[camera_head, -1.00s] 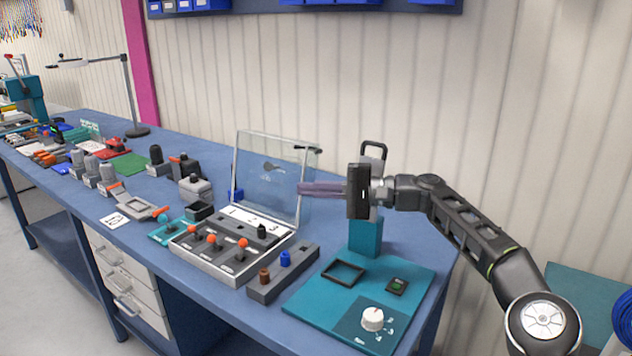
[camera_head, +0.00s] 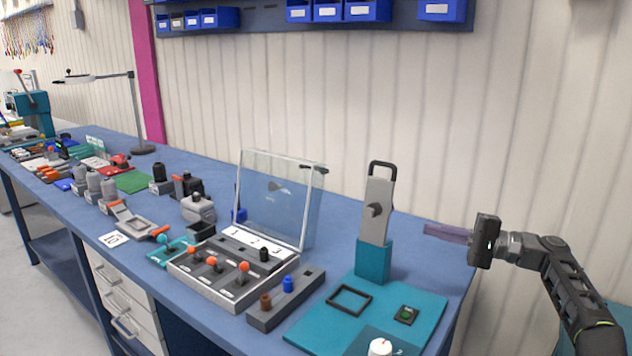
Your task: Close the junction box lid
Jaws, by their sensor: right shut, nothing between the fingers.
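The junction box (camera_head: 215,284) is a grey tray with orange-knobbed levers and numbered slots, on the blue bench. Its clear lid (camera_head: 281,198) stands open, upright and leaning back a little from the rear edge. A dark handle sticks out at the lid's top right corner. My right gripper (camera_head: 428,230) is shut and empty, with its purplish fingers pointing left. It is in the air well right of the lid and apart from it, beyond the teal stand. My left gripper is not in view.
A teal stand (camera_head: 373,262) holding a grey handled plate (camera_head: 376,205) rises between my gripper and the lid. A teal board (camera_head: 421,312) lies below. A grey block (camera_head: 287,300) with coloured plugs sits beside the box. Several devices crowd the bench leftward.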

